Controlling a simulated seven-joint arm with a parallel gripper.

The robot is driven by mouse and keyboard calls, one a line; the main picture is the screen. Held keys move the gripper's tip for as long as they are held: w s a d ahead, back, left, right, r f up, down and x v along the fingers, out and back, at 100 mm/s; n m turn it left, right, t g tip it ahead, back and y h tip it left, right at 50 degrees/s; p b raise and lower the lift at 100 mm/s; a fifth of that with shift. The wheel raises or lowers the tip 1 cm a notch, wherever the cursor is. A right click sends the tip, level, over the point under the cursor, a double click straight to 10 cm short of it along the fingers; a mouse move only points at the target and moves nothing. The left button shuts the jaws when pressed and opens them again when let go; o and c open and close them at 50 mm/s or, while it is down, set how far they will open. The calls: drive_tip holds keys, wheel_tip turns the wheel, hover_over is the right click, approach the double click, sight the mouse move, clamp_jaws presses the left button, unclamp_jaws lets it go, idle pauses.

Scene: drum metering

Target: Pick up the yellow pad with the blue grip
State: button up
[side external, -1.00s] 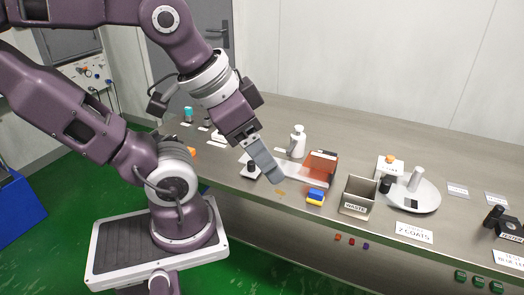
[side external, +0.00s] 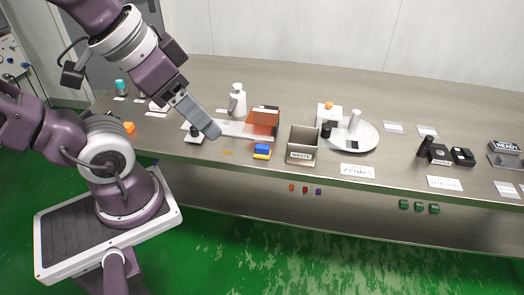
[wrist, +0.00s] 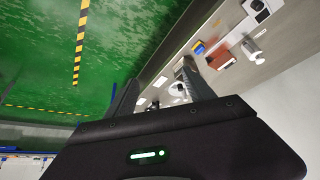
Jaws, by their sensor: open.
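The yellow pad with the blue grip (side external: 262,152) lies near the front edge of the table, just left of the waste bin. The blue grip sits on top of the yellow layer. My gripper (side external: 212,131) is above the table, up and to the left of the pad, and apart from it. In the wrist view the gripper (wrist: 158,75) is open, with two spread dark fingers and nothing between them. The pad (wrist: 198,48) shows small there, beyond the right finger.
The waste bin (side external: 302,145) stands right of the pad. An orange-brown box (side external: 263,122) and a white bottle (side external: 237,102) stand behind it. A black-knobbed item (side external: 194,136) is left, below my gripper. A round white plate (side external: 365,137) lies farther right.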

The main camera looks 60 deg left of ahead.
drive_tip(key=m+g, duration=0.6)
drive_tip(key=m, duration=0.3)
hover_over(261, 145)
drive_tip(key=d, duration=0.1)
wheel_tip(261, 145, down, 23)
drive_tip(key=shift+s+f, duration=0.15)
drive_tip(key=shift+f, duration=0.05)
drive_tip(key=f, duration=0.7)
drive_tip(key=shift+a, duration=0.4)
drive_tip(key=shift+r, duration=0.1)
clamp_jaws()
